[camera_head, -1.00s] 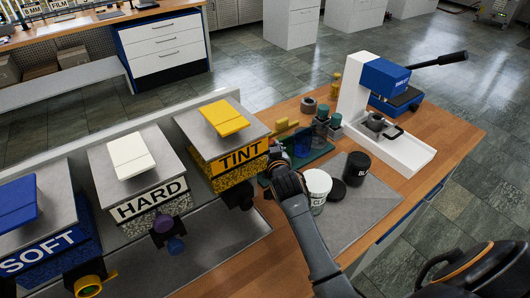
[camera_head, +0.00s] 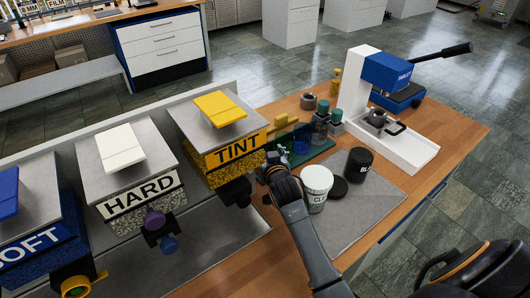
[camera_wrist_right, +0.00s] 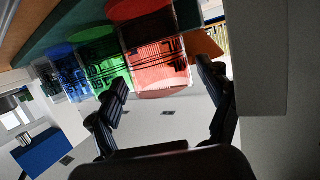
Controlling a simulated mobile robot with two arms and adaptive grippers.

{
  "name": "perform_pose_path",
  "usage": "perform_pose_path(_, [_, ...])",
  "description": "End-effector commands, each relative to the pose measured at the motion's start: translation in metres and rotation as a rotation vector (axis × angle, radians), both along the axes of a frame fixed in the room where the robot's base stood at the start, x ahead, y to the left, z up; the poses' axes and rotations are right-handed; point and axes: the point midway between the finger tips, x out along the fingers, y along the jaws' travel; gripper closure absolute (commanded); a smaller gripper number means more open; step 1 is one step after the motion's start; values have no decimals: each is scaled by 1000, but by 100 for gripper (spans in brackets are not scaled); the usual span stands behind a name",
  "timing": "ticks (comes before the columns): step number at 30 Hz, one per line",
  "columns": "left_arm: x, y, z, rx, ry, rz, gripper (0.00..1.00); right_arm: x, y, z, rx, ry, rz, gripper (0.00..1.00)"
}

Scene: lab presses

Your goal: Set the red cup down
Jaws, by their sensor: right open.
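The red cup (camera_wrist_right: 160,66) is translucent with dark lettering. In the right wrist view it is between the two fingers of my right gripper (camera_wrist_right: 162,80), which are spread with room around the cup. A green cup (camera_wrist_right: 103,60) and a blue cup (camera_wrist_right: 70,76) stand in a row beside it. In the head view my right gripper (camera_head: 270,168) is beside the TINT machine, near the green rack (camera_head: 318,148), where the blue cup (camera_head: 301,146) shows. The red cup is hidden in the head view. My left gripper is out of view.
The TINT machine (camera_head: 236,150) is close on the left of my right gripper. A white tub (camera_head: 317,182), a dark lid (camera_head: 338,188) and a black tub (camera_head: 360,164) stand on a grey mat (camera_head: 360,210). A blue and white press (camera_head: 388,75) is behind.

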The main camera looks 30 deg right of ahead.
Motion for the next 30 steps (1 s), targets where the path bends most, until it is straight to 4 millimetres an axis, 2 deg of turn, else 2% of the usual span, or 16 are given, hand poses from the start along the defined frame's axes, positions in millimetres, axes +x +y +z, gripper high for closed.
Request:
perform_pose_path(5, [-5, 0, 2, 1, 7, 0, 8, 0, 0, 5, -1, -2, 0, 21])
perform_pose_path(8, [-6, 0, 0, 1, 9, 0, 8, -7, 2, 6, 0, -2, 1, 21])
perform_pose_path(21, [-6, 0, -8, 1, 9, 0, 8, -81, 21, 28, 1, -1, 0, 21])
perform_pose_path(25, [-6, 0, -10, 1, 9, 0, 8, -98, 26, 34, 1, 0, 0, 21])
perform_pose_path(30, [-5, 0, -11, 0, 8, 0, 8, -109, 28, 38, 0, -1, 0, 21])
